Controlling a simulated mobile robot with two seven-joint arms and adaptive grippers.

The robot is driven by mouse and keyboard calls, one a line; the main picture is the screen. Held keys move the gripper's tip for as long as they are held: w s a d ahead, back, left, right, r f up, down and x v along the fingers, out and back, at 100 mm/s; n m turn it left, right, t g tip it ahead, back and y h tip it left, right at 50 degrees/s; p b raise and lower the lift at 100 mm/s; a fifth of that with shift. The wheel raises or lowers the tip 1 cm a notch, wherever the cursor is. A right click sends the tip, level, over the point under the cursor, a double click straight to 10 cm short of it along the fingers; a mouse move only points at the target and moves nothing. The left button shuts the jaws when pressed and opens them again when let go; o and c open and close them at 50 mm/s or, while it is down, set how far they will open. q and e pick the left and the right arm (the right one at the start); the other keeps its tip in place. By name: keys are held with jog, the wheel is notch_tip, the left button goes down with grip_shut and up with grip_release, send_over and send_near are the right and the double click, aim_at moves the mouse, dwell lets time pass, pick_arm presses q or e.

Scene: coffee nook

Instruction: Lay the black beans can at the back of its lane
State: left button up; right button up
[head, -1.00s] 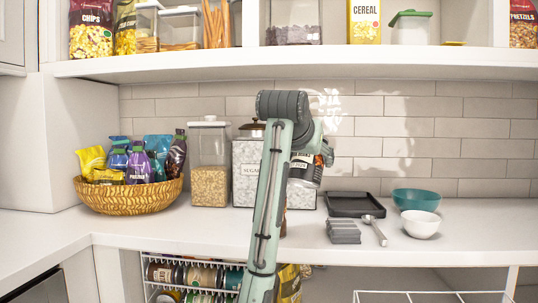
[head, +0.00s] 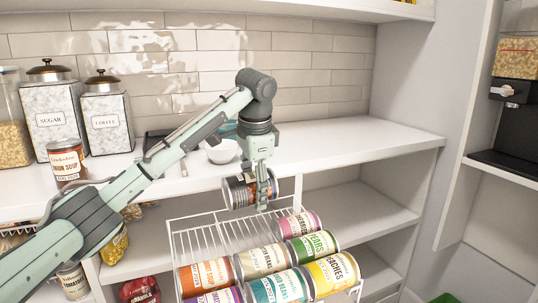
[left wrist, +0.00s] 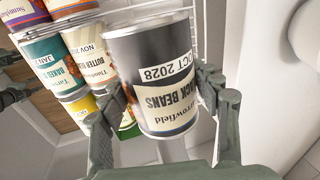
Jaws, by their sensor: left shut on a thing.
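The black beans can (head: 234,191), dark with a cream label, is held lying roughly on its side in my left gripper (head: 262,198). It is above the back of the white wire can rack (head: 190,232), apart from the rack floor. In the left wrist view the can (left wrist: 155,60) sits between both fingers, its label upside down. In the rack's middle lane lie a butter beans can (head: 262,261) and, in front, a baked beans can (head: 278,287). The lane behind the butter beans can looks bare.
The right lane holds a pink-labelled can (head: 298,224), a peas can (head: 313,246) and a peaches can (head: 332,274). An orange-labelled can (head: 205,277) lies in the left lane. The counter edge (head: 350,165) is close behind the held can. An onion soup can (head: 67,163) stands on the counter.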

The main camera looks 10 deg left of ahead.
pick_arm(q)
jog(key=shift+s+f, duration=0.35)
jog(key=shift+f, duration=0.05)
jog(key=shift+s+d+f+y, duration=0.1)
jog(key=shift+f+y, duration=0.2)
jog(key=shift+f, duration=0.1)
jog(key=shift+s+d+x, duration=0.1)
jog(key=shift+s+x, duration=0.05)
jog(key=shift+x, duration=1.65)
jog(key=shift+s+d+x, duration=0.1)
jog(key=shift+s+x, duration=0.1)
jog(key=shift+x, duration=1.55)
jog(key=shift+s+d+x, duration=0.1)
jog(key=shift+s+x, duration=0.05)
jog(key=shift+x, duration=1.65)
jog(key=shift+f, duration=0.15)
jog(key=o, duration=1.6)
jog(key=shift+o, duration=0.6)
jog(key=shift+s+f, duration=0.1)
jog(key=shift+o, duration=1)
